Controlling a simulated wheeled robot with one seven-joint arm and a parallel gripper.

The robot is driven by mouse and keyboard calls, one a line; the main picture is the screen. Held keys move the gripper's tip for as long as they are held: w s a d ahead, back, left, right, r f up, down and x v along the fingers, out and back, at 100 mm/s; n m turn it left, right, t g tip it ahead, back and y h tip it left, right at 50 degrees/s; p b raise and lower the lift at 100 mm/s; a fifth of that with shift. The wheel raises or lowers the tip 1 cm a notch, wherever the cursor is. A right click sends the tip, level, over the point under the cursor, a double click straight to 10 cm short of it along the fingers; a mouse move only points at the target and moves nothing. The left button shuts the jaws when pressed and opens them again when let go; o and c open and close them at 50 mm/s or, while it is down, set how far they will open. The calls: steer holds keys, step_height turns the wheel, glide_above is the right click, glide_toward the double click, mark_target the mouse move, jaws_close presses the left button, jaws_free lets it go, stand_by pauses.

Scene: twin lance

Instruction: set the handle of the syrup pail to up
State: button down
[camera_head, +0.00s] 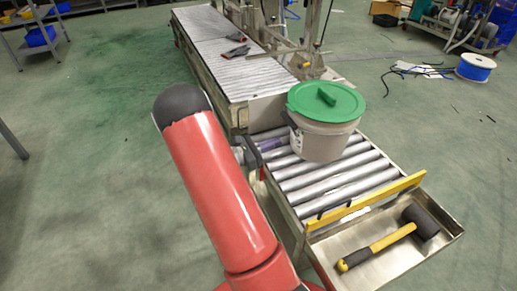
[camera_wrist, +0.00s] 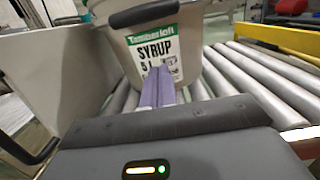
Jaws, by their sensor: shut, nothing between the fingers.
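The syrup pail (camera_head: 322,142) is a pale bucket with a green lid (camera_head: 335,100), standing upright on the roller conveyor. Its label reads "SYRUP" in the wrist view (camera_wrist: 190,50). The dark handle grip (camera_wrist: 145,13) lies across the pail's front above the label, on the side facing my gripper. In the head view the handle (camera_head: 294,133) hangs down at the pail's left side, below the lid. My gripper (camera_wrist: 160,72) has its purple fingers together and empty, pointing at the label below the grip. In the head view my gripper (camera_head: 279,142) is just left of the pail; contact is unclear.
The conveyor rollers (camera_head: 340,185) run beneath and in front of the pail. A yellow bar (camera_head: 367,202) crosses the conveyor's near end, with a metal tray (camera_head: 390,268) beyond it holding a mallet (camera_head: 385,242). A metal side plate (camera_wrist: 75,75) stands left of the pail.

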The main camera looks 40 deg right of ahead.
mark_target(297, 118)
steer(key=shift+x, duration=1.05)
steer(key=r, duration=0.4)
steer(key=shift+d, duration=0.3)
step_height(297, 118, up, 7)
steer(key=t+y+p, duration=0.1)
steer(key=y+p, duration=0.2)
steer(key=p, duration=0.5)
steer(key=shift+f+p, duration=0.2)
steer(key=shift+p, duration=0.2)
